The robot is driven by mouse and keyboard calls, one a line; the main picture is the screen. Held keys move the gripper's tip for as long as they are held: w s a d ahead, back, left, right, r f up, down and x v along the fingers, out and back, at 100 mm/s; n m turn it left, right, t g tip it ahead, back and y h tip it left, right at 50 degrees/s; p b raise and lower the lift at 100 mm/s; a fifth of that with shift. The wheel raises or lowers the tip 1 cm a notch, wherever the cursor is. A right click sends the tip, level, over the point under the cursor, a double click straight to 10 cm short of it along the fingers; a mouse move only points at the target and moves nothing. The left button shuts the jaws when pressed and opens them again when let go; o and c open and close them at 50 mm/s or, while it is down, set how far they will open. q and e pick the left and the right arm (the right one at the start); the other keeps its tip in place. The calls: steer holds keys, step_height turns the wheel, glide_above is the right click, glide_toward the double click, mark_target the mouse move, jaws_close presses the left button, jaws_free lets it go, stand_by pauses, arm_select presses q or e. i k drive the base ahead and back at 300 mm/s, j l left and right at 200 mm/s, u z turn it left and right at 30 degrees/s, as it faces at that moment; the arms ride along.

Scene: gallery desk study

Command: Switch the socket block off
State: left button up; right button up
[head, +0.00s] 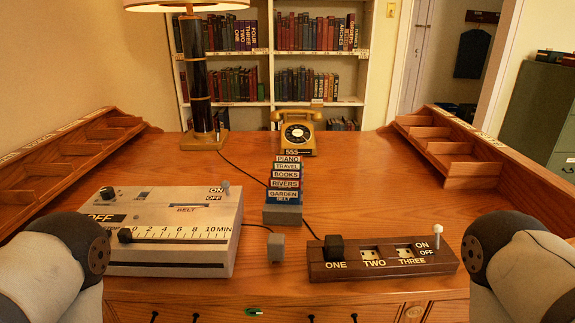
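The socket block (383,266) is a long dark wooden block at the front right of the desk. It is marked ONE, TWO and THREE. A black plug (334,247) stands in socket ONE; sockets TWO and THREE look empty. The block's switch (438,238) is a pale-knobbed lever at its right end, beside the ON and OFF labels. The lever points up, level with or beyond the ON label; its exact tilt is hard to tell. Parts of my two arms show at the left and right edges, and neither gripper is in view.
A pale control box (180,232) with its own ON/OFF lever and minute slider stands at the left. Desk right of the stack is clear.

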mark_target(437, 229)
steer(key=z, duration=1)
steer(key=i, duration=0.05)
